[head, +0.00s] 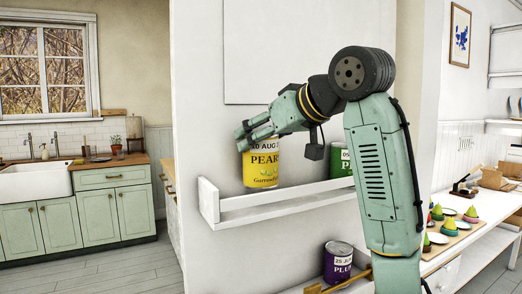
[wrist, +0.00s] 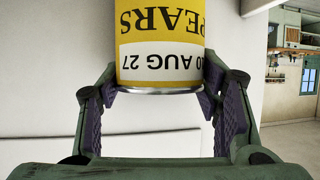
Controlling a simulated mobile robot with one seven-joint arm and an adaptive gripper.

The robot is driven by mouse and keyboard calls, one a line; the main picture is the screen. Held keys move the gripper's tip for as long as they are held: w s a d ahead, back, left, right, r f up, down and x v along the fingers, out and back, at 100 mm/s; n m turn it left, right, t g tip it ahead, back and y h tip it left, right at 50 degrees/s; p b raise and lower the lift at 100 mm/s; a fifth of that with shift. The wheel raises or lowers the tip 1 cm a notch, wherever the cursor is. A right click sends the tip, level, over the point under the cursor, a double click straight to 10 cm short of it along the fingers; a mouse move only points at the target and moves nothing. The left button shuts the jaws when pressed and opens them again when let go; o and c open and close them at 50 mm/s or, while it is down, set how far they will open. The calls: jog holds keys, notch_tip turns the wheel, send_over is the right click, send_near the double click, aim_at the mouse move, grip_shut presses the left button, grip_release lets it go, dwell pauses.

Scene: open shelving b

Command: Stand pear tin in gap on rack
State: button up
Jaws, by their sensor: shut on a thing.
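The pear tin (head: 261,165), yellow with a white band reading "10 AUG" and "PEARS", is upright in the head view, over the left part of the white rack shelf (head: 270,209). My gripper (head: 247,136) is shut on it near its top. In the wrist view the tin (wrist: 160,35) shows upside down, with the finger pads (wrist: 158,90) on either side of its rim. I cannot tell whether its base touches the shelf. A green tin (head: 342,163) stands further right on the shelf, partly hidden by my arm. A gap shows between the two tins.
The shelf has a raised left end (head: 208,202) and a front lip. A purple plum tin (head: 338,262) stands below on a lower level. A white counter at right holds several green-and-coloured items (head: 471,213). A sink (head: 36,181) and cabinets are far left.

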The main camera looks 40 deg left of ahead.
aim_at(261, 153)
notch_tip(261, 153, down, 2)
jog(key=shift+s+f, duration=0.1)
jog(key=shift+a+f+p, duration=0.15)
jog(key=shift+f+p, duration=0.35)
jog(key=shift+p, duration=0.15)
jog(key=shift+f, duration=0.1)
jog(key=shift+f, duration=0.1)
jog(key=o, duration=1.6)
jog(key=shift+c, duration=0.2)
